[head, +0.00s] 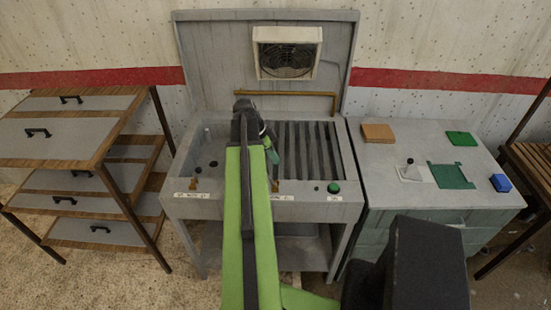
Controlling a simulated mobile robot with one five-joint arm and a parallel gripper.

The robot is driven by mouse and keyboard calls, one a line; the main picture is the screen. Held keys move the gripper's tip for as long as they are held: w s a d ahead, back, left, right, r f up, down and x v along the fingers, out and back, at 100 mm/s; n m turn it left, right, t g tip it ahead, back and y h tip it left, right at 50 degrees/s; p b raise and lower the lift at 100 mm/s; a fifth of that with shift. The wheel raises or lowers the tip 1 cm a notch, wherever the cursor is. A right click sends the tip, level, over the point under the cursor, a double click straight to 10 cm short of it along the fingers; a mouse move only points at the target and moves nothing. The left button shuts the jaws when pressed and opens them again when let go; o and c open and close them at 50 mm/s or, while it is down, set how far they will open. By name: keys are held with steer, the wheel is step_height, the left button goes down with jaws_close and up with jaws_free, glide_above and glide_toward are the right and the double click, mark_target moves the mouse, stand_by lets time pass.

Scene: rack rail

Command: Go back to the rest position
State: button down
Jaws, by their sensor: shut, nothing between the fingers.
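My green arm reaches forward from the bottom of the head view over a grey workbench console (312,208). My gripper (272,152) is at the far end of the arm, above the console's middle, just left of the dark slatted grille (312,150). It is shut and holds nothing that I can see. The arm hides part of the console's top and front. I cannot tell how high the gripper is above the surface.
A rack with grey handled panels (60,138) stands left. A grey cabinet (390,180) on the right carries a brown block (378,133), a lever (409,170), green pieces (451,176) and a blue block (500,182). A raised back panel with a fan (287,58) stands behind.

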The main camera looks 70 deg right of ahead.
steer(key=w+a+r+p, duration=0.1)
steer(key=w+r+p, duration=0.2)
steer(key=r, duration=0.2)
steer(key=shift+w+a, duration=0.25)
steer(key=shift+a, duration=0.05)
steer(key=w+a+f+n+t+h+b, duration=0.1)
steer(key=w+a+f+n+b, duration=0.2)
steer(key=w+a, duration=0.85)
steer(key=w+a+f+n+t+h+b, duration=0.1)
steer(key=w+a+f+n+b, duration=0.25)
steer(key=w+a, duration=0.8)
steer(key=w+a+f+n+t+y+b, duration=0.1)
steer(key=w+a+f+n, duration=0.1)
steer(key=w+a+n, duration=0.45)
steer(key=w+a+f+n+b, duration=0.1)
steer(key=w+a, duration=0.2)
steer(key=a, duration=0.7)
steer(key=a+f+n+t+y+b, duration=0.1)
steer(key=a+f+n+y, duration=0.1)
steer(key=a+n, duration=1.4)
steer(key=shift+s+a+f+y, duration=0.25)
steer(key=shift+s+a+y, duration=0.2)
steer(key=shift+a, duration=0.65)
